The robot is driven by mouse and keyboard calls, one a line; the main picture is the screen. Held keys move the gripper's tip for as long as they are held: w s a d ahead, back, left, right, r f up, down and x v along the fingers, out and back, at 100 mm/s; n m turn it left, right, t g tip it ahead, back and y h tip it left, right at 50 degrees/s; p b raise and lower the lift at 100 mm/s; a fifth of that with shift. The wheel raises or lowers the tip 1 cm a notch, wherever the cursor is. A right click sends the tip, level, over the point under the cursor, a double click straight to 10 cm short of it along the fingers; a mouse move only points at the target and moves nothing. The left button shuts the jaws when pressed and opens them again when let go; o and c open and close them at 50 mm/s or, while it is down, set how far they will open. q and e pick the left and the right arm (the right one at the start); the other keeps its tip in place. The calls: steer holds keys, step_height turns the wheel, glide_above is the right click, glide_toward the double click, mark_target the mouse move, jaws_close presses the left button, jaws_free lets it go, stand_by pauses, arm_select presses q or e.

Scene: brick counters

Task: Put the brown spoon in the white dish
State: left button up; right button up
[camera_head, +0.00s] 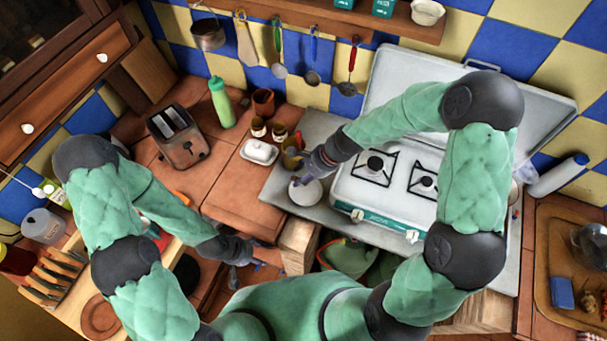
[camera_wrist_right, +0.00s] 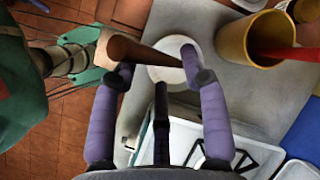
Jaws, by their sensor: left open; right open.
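The white dish (camera_head: 306,194) is on the grey counter left of the stove; part of it shows between my right fingers in the right wrist view (camera_wrist_right: 160,73). The brown spoon (camera_wrist_right: 138,52) shows there as a thick brown handle, slanting across the dish between the fingertips. Its far end is hidden, so I cannot tell whether it touches the dish. My right gripper (camera_wrist_right: 156,62) is open around the handle, just above the dish. In the head view the spoon is not clear. My left gripper (camera_head: 250,262) is open and empty, low near the counter's front edge.
A yellow mug (camera_wrist_right: 238,45) with something red inside stands close beside the dish. The white stove (camera_head: 350,195) is immediately right. A lidded butter dish (camera_head: 259,152), toaster (camera_head: 180,145) and green bottle (camera_head: 221,105) are further left. The brown counter (camera_head: 225,190) has free room.

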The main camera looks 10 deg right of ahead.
steer(key=p+v, duration=0.1)
steer(key=v, duration=1.1)
steer(key=s+a+f+n, duration=0.2)
steer(key=s+f+n, duration=0.2)
steer(key=f, duration=0.4)
steer(key=s+a+f+n+g+h, duration=0.1)
steer(key=s+f+n, duration=0.3)
steer(key=f, duration=0.5)
steer(key=s+a+f+n, duration=0.2)
steer(key=s+f+n, duration=0.2)
steer(key=s+f, duration=0.2)
step_height(320, 180, down, 3)
steer(key=shift+s+a+r+h, duration=0.1)
steer(key=shift+s+a+h, duration=0.25)
steer(key=shift+s+h, duration=0.05)
